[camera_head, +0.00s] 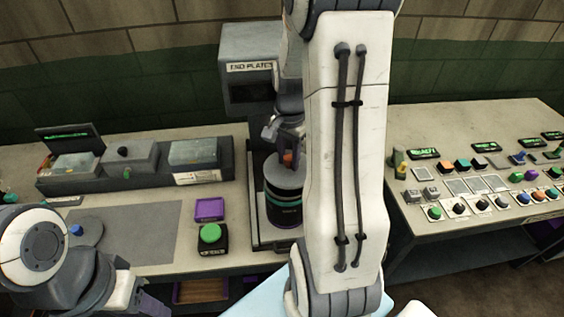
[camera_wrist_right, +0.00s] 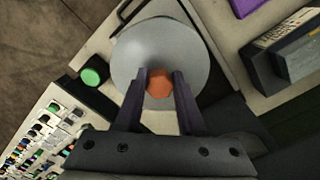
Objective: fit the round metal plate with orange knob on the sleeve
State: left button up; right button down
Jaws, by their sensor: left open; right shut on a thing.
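The round metal plate (camera_wrist_right: 150,45) is grey, with an orange knob (camera_wrist_right: 159,84) in its middle. My right gripper (camera_wrist_right: 161,76) is shut on the knob. In the head view the orange knob (camera_head: 288,158) and part of the plate (camera_head: 280,174) show at the top of the sleeve (camera_head: 284,214), a dark upright cylinder with a teal band. I cannot tell whether the plate is seated or just above it. In the wrist view the plate hides the sleeve. My left gripper (camera_head: 146,303) is open and empty at the bottom left, partly cut off by the picture's edge.
Another round plate with a blue knob (camera_head: 77,231) lies on a grey mat (camera_head: 145,235). A green button box (camera_head: 211,236) and a purple tray (camera_head: 209,209) stand left of the sleeve. An END PLATES box (camera_head: 250,92) stands behind. A control desk (camera_head: 480,185) is at right.

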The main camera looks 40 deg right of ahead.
aim_at(287, 169)
jog(key=shift+w+f, duration=0.3)
jog(key=shift+w, duration=0.1)
notch_tip(287, 169, down, 3)
jog(key=shift+f+p, duration=0.1)
jog(key=shift+p, duration=0.45)
jog(key=shift+d+f, duration=0.1)
jog(key=shift+f, duration=0.2)
jog(key=shift+f, duration=0.15)
jog(key=shift+f, duration=0.15)
jog(key=c, duration=0.5)
grip_release()
jog(key=shift+s, duration=0.1)
jog(key=shift+r, duration=0.2)
